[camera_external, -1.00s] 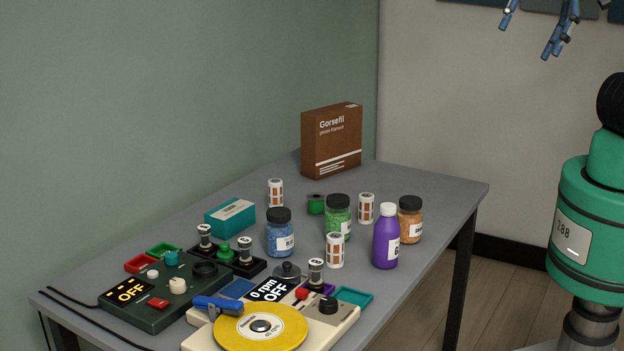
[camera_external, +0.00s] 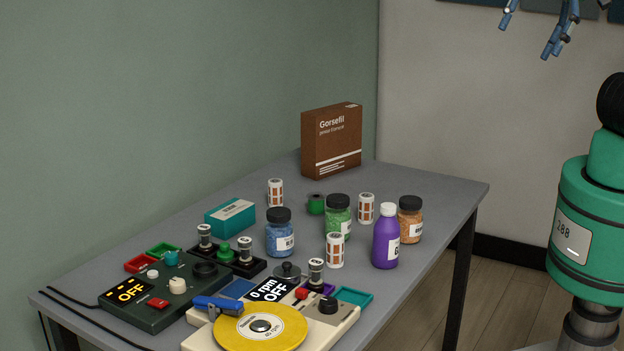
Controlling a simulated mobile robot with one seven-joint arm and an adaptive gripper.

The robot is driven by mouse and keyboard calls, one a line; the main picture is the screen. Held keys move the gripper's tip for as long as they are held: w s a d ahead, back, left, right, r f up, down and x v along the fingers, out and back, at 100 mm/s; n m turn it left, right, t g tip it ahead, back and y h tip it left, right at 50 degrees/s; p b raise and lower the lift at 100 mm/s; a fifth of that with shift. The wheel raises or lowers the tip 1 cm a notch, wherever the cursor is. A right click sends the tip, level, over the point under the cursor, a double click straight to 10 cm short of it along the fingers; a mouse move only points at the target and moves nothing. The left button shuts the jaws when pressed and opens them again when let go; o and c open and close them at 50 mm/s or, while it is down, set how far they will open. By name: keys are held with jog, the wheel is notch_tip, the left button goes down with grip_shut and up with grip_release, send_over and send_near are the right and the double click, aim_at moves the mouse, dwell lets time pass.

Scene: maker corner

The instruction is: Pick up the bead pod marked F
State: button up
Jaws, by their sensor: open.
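I cannot read a letter F on anything. Three jars with dark lids and bead-like contents stand on the table: a blue one (camera_external: 279,238), a green one (camera_external: 337,215) and an orange one (camera_external: 410,222). Their label marks are too small to read surely. Three small white cylinders with orange-brown panels stand among them: one at the back (camera_external: 275,192), one between the green and orange jars (camera_external: 366,208), and one in front (camera_external: 335,250). My gripper (camera_external: 527,38) shows partly at the top right edge, its bluish fingers apart and empty, well above and away from the table.
A purple bottle (camera_external: 386,240) stands right of the front cylinder. A brown box (camera_external: 332,142), teal box (camera_external: 230,217) and green spool (camera_external: 316,204) are further back. A control box (camera_external: 140,313) and yellow turntable (camera_external: 285,330) fill the front. The table's right end (camera_external: 445,190) is clear.

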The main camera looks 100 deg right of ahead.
jog(key=c, duration=1.2)
jog(key=shift+w, duration=0.1)
jog(key=w+d+f+m+g+h, duration=0.1)
jog(key=w+d+f+m+g, duration=0.1)
jog(key=w+d+f, duration=0.55)
jog(key=w+d+f+m+g, duration=0.1)
jog(key=w+d+f, duration=0.3)
jog(key=w+d, duration=0.7)
jog(key=w+d+f+m+g+y, duration=0.1)
jog(key=d+f+m+g, duration=0.1)
jog(key=d+f, duration=2)
notch_tip(320, 180, down, 4)
jog(key=shift+w+r+m+g, duration=0.15)
jog(key=shift+w+m+g, duration=0.15)
jog(key=shift+w, duration=0.05)
